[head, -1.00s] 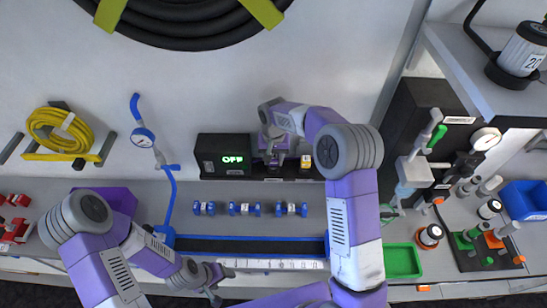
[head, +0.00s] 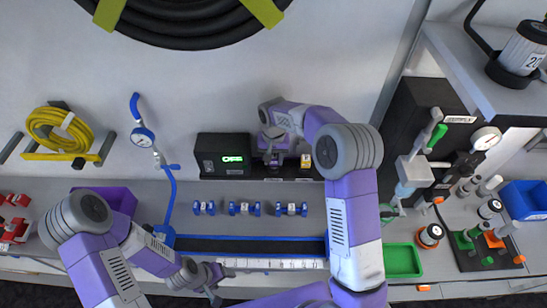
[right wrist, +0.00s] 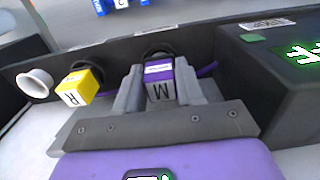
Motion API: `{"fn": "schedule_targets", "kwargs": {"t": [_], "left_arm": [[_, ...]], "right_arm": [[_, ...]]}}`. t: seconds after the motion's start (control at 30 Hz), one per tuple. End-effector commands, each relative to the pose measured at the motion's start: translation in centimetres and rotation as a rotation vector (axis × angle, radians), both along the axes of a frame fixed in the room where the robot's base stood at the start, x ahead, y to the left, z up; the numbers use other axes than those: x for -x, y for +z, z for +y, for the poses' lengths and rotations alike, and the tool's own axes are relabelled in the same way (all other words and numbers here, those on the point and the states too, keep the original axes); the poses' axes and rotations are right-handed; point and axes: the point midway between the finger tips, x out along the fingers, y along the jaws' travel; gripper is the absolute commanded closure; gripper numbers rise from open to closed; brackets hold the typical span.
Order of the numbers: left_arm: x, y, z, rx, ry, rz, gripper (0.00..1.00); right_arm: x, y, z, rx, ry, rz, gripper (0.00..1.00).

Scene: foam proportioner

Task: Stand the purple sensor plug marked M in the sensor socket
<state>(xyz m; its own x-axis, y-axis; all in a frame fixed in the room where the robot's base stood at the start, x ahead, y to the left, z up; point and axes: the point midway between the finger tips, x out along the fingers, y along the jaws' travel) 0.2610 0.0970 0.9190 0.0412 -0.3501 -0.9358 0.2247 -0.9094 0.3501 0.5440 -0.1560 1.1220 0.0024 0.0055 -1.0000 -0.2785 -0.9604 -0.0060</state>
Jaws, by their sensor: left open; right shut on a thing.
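My right gripper (head: 275,157) is at the dark socket strip on the back wall, just right of the display box. In the right wrist view its fingers (right wrist: 158,88) are shut on the purple plug marked M (right wrist: 160,84). The plug's far end is at a dark round socket (right wrist: 159,54) in the strip; how deep it sits is hidden. A yellow plug marked R (right wrist: 80,85) stands in the strip beside it and also shows in the head view (head: 305,161). My left gripper (head: 222,284) is open and empty, low over the bench's front edge.
The black display box (head: 222,155) with green characters stands close to my right gripper. A white ring (right wrist: 35,82) is at the strip's far end. Blue connectors (head: 243,208) lie on the bench. A blue hose with a gauge (head: 143,138) hangs at left.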

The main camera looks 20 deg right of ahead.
Motion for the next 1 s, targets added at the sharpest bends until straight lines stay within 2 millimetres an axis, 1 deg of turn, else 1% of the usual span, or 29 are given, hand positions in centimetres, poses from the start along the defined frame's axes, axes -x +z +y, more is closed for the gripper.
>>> {"fn": "schedule_targets", "kwargs": {"t": [0.67, 0.7, 0.73, 0.77, 1.0], "left_arm": [[0.0, -0.8, 0.0, 0.0, 0.0, 0.0, 0.36], [0.0, -0.8, 0.0, 0.0, 0.0, 0.0, 0.36], [0.0, -0.8, 0.0, 0.0, 0.0, 0.0, 0.36], [0.0, -0.8, 0.0, 0.0, 0.0, 0.0, 0.36], [0.0, -0.7, 0.0, 0.0, 0.0, 0.0, 0.36]], "right_arm": [[0.0, -1.2, 0.0, 0.0, 0.0, 0.0, 0.96], [0.0, -1.1, 0.0, 0.0, 0.0, 0.0, 0.57], [0.0, -1.1, 0.0, 0.0, 0.0, 0.0, 0.53], [0.0, -1.1, 0.0, 0.0, 0.0, 0.0, 0.51], [0.0, -1.1, 0.0, 0.0, 0.0, 0.001, 0.51]]}}
